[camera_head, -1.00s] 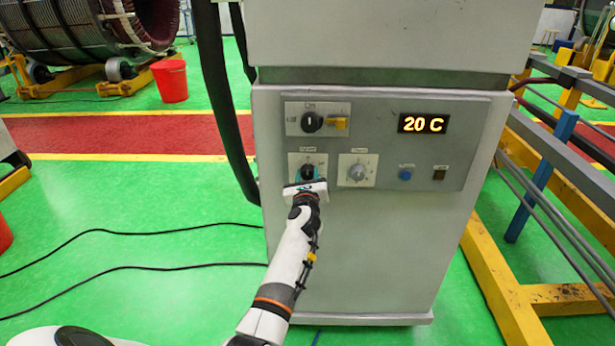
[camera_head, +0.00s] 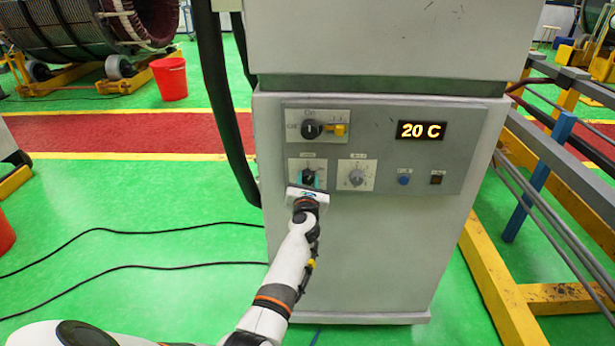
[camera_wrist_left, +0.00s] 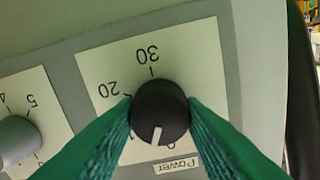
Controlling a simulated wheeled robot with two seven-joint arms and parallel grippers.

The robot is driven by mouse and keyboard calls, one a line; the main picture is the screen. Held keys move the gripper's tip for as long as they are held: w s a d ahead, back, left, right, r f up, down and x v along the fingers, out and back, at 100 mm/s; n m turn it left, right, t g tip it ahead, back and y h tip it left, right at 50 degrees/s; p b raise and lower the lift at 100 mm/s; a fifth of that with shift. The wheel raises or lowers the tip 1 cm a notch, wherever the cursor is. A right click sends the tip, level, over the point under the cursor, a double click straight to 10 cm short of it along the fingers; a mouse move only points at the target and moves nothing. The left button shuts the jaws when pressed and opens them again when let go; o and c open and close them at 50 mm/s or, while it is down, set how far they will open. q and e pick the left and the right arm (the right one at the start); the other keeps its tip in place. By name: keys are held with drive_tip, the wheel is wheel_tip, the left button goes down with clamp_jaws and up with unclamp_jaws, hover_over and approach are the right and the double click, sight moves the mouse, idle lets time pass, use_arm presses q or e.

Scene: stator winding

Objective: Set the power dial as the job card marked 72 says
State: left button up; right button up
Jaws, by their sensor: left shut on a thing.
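The power dial (camera_head: 309,176) is a black round knob on a white plate, at the lower left of the grey panel. My left gripper (camera_head: 308,184) is shut on it from the front. In the left wrist view the dial (camera_wrist_left: 160,110) sits between the green fingers, and its white pointer points down and slightly left. The numbers 20 and 30 and a "Power" label (camera_wrist_left: 177,165) read upside down there. The pointer is turned away from 30; the mark at its tip is partly hidden and unclear. No job card marked 72 is visible. My right gripper is out of view.
A grey knob (camera_head: 356,177) sits right of the dial, then a blue button (camera_head: 404,180) and a dark switch (camera_head: 437,180). Above are a black rotary switch (camera_head: 311,129) and a display (camera_head: 422,130) reading 20 C. A yellow frame (camera_head: 495,270) stands right of the cabinet.

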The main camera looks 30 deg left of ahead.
use_arm(q)
drive_tip(key=m+p, duration=0.2)
drive_tip(key=m, duration=0.2)
drive_tip(key=shift+m, duration=0.3)
drive_tip(key=m+p, duration=0.2)
drive_tip(key=m, duration=0.2)
drive_tip(key=shift+d+m, duration=0.1)
drive_tip(key=shift+m, duration=0.2)
drive_tip(key=m+p, duration=0.1)
drive_tip(key=m, duration=0.4)
drive_tip(key=shift+f+p, duration=0.1)
drive_tip(key=shift+p, duration=0.3)
drive_tip(key=shift+f+m+p, duration=0.1)
drive_tip(key=shift+m+p, duration=0.5)
drive_tip(key=shift+m, duration=1.5)
drive_tip(key=o, duration=1)
